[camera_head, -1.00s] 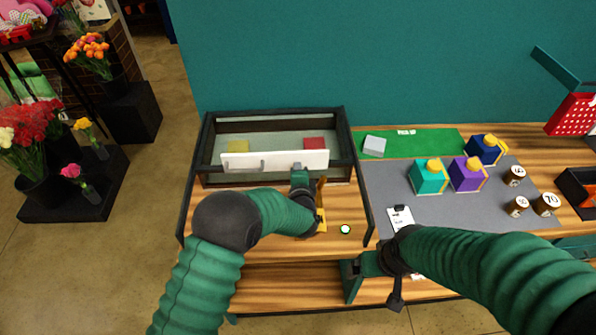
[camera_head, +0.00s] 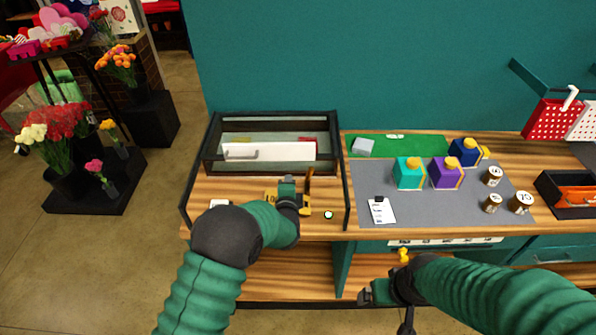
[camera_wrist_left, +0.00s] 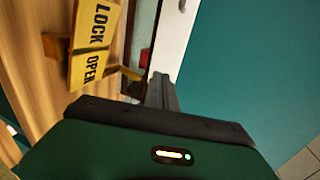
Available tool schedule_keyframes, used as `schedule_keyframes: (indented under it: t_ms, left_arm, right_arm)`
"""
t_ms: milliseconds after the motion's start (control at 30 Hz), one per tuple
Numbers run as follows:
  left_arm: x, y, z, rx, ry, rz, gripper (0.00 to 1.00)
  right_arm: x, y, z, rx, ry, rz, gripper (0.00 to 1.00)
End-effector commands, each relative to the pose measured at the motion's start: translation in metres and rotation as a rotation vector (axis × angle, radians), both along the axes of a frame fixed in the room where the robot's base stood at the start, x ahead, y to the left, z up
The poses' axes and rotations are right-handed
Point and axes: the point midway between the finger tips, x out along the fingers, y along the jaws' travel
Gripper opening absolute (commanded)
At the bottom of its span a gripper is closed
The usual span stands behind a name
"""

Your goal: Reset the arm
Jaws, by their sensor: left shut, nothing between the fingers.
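My left gripper (camera_head: 288,182) is in front of the glass-topped box (camera_head: 208,150) in the head view, over the wooden counter. Its fingers (camera_wrist_left: 161,90) are shut and empty in the left wrist view. A yellow latch piece (camera_head: 271,195) lettered LOCK and OPEN lies beside it; it also shows in the left wrist view (camera_wrist_left: 92,45). The box's white front panel (camera_head: 268,151) with a handle is behind the gripper. My right gripper (camera_head: 374,292) is low, in front of the counter edge, empty; its finger gap is unclear.
Several brown jars, including one jar (camera_head: 521,203), stand at right. A dark upright post (camera_head: 347,180) edges the box area. Flowers (camera_head: 60,130) stand at left.

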Motion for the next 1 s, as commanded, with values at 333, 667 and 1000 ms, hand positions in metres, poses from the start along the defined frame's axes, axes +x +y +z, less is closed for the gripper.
schedule_keyframes:
  t_ms: [333, 667, 1000]
  left_arm:
    - [-0.046, 0.038, -0.007, -0.356, 0.232, 0.113, 0.00]
    - [-0.296, 0.145, -0.050, -1.031, 0.755, 0.927, 0.00]
    - [-0.366, 0.166, -0.058, -1.110, 0.796, 1.207, 0.00]
  right_arm:
    - [0.000, 0.001, -0.027, 0.000, -0.001, 0.001, 0.94]
    - [0.001, 0.001, -0.072, 0.000, 0.000, 0.001, 0.94]
    - [0.001, 0.001, -0.075, 0.000, -0.001, 0.001, 0.94]
